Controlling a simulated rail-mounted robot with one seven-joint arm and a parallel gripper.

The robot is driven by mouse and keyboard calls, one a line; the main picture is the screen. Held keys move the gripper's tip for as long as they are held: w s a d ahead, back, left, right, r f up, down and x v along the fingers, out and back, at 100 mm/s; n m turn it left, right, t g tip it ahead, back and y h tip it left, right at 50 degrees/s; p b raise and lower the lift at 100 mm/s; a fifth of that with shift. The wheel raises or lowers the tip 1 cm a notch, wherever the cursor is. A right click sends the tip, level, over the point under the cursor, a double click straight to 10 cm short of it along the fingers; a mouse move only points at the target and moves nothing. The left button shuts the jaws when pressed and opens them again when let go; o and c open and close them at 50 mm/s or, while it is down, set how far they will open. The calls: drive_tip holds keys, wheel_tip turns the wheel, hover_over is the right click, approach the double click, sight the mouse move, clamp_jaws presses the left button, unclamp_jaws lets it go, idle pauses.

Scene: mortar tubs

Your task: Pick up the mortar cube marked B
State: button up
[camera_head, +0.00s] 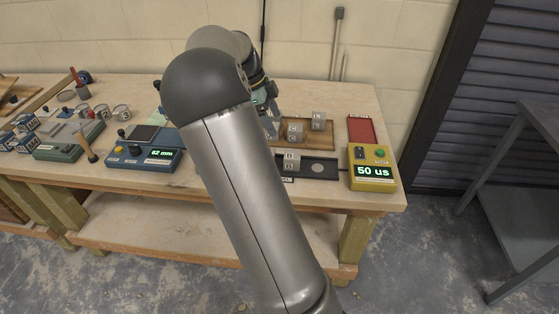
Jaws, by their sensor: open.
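Several small grey mortar cubes are on the right half of the bench. One cube (291,161) sits on a dark plate (332,177); its letter is too small to read surely. Two more, a front cube (295,132) and a back cube (319,121), stand on a wooden tray (325,138). I cannot tell for certain which cube is marked B. My gripper (264,97) is mostly hidden behind my arm, above the tray's left side.
A yellow meter (373,168) reading "50 us" stands at the bench's right end, before a red pad (361,130). A blue device (143,158) reading "62 mm" stands left of my arm. Blue-and-white boxes (25,123) sit far left. A grey table (530,170) stands right.

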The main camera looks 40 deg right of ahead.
approach(292, 154)
drive_tip(key=p+x, duration=0.1)
drive_tip(key=x, duration=0.4)
drive_tip(key=shift+a+f, duration=0.15)
drive_tip(key=shift+a, duration=0.05)
drive_tip(key=shift+p+x, duration=0.5)
drive_tip(key=shift+x, duration=2.1)
drive_tip(key=shift+d, duration=0.15)
drive_tip(key=c, duration=1.3)
drive_tip(key=shift+o, duration=0.3)
